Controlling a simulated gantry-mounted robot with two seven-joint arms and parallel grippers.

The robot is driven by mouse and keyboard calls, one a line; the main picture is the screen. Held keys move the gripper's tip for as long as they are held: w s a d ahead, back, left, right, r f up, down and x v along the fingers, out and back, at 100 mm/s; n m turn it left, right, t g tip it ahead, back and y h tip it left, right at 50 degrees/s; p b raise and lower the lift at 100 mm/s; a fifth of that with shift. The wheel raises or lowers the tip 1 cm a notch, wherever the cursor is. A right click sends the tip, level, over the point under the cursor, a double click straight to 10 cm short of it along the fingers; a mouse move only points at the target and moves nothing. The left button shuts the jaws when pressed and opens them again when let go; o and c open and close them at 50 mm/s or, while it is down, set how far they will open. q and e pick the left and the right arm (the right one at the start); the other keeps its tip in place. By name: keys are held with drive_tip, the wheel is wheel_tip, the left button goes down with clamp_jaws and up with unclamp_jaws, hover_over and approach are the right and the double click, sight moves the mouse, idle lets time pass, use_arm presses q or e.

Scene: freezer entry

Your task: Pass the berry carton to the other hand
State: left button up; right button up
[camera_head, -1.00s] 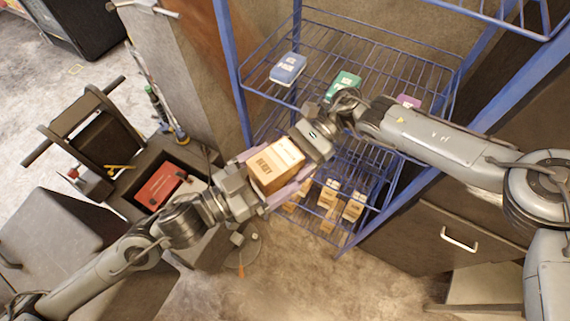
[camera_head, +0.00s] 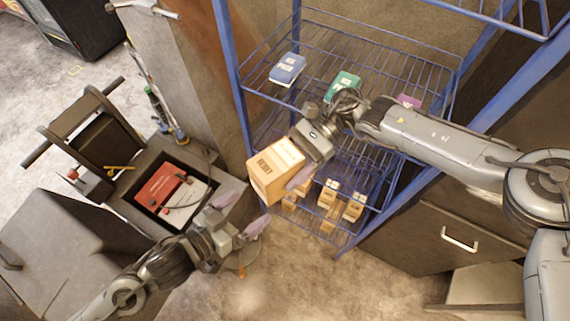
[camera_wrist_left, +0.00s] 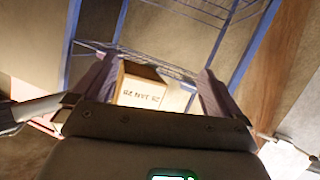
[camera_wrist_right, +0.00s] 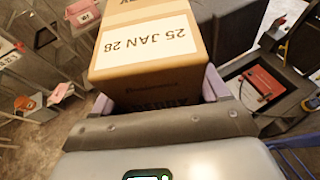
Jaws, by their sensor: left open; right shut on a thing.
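The berry carton (camera_head: 272,174) is a tan box with a printed label, in the middle of the head view. My right gripper (camera_head: 297,163) is shut on it and holds it in the air before the blue rack. The carton (camera_wrist_right: 150,48) fills the space between the right fingers in the right wrist view, with a white label reading "25 JAN 28". My left gripper (camera_head: 240,213) is open and empty, below and left of the carton, apart from it. In the left wrist view the carton (camera_wrist_left: 142,88) shows beyond and between the spread left fingers.
The blue wire rack (camera_head: 365,55) holds a blue box (camera_head: 288,68), a green box (camera_head: 343,86) and a pink box (camera_head: 408,101). Several small tan cartons (camera_head: 329,193) stand on a lower shelf. A dark cart (camera_head: 130,185) with a red item (camera_head: 160,186) stands at left.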

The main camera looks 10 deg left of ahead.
use_arm(q)
drive_tip(key=s+a+f+n+g+y, duration=0.2)
drive_tip(key=s+a+f+g+y, duration=0.5)
drive_tip(key=s+f, duration=0.3)
drive_tip(key=shift+s+a+f+g, duration=0.3)
drive_tip(key=shift+a+f+g, duration=0.15)
drive_tip(key=shift+f+g, duration=0.25)
